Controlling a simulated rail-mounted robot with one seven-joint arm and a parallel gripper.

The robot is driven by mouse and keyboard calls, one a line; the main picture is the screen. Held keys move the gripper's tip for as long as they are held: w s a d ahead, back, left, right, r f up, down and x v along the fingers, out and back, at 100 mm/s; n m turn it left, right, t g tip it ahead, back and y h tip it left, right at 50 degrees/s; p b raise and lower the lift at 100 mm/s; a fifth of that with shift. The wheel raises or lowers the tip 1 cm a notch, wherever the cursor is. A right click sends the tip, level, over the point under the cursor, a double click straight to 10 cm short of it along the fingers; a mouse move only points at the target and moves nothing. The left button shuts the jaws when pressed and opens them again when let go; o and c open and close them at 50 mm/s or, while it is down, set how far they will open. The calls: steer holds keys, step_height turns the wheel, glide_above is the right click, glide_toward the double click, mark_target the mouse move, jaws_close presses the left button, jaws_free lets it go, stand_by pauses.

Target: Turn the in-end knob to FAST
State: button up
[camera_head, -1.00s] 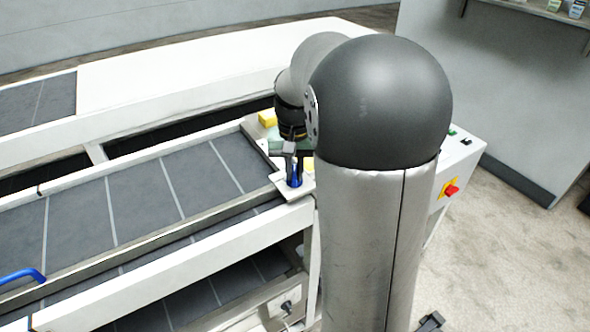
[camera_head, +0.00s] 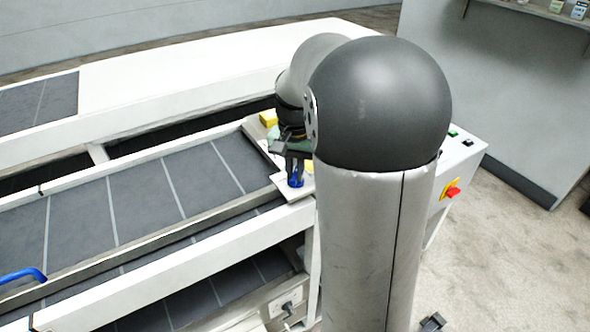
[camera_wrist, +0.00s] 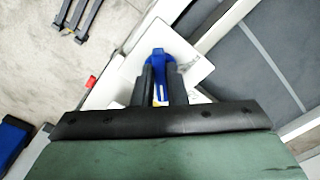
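A blue knob (camera_head: 296,181) stands on a small white plate (camera_head: 276,180) at the end of the grey belt, just left of my arm. No FAST mark is readable. My gripper (camera_head: 297,165) is at the knob, pointing down, partly hidden behind my own arm. In the wrist view the knob (camera_wrist: 160,55) shows between and beyond the two dark fingers of my gripper (camera_wrist: 161,78). One finger is on each side of it, very close. I cannot tell whether they press on it.
A yellow block (camera_head: 268,118) sits beyond the knob. A white control box (camera_head: 458,160) with a red-and-yellow switch (camera_head: 452,191) stands right of my arm. A blue handle (camera_head: 22,276) is at the lower left.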

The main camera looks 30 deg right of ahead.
mark_target(295, 175)
steer(key=o, duration=0.4)
steer(key=shift+r, duration=0.15)
step_height(295, 175, up, 17)
steer(key=shift+r+b, duration=0.1)
steer(key=shift+b, duration=0.2)
stand_by(0.7)
steer(key=s+a+f+n, duration=0.3)
steer(key=s+a+f, duration=0.1)
steer(key=s+f, duration=0.2)
steer(key=s+a+f+n, duration=0.2)
steer(key=s+a+f, duration=0.2)
steer(key=s+f, duration=0.3)
steer(key=s+a+f+n, duration=0.3)
steer(key=s+a+f, duration=0.2)
steer(key=f, duration=0.3)
steer(key=shift+s+n+t, duration=0.3)
steer(key=shift+s, duration=0.45)
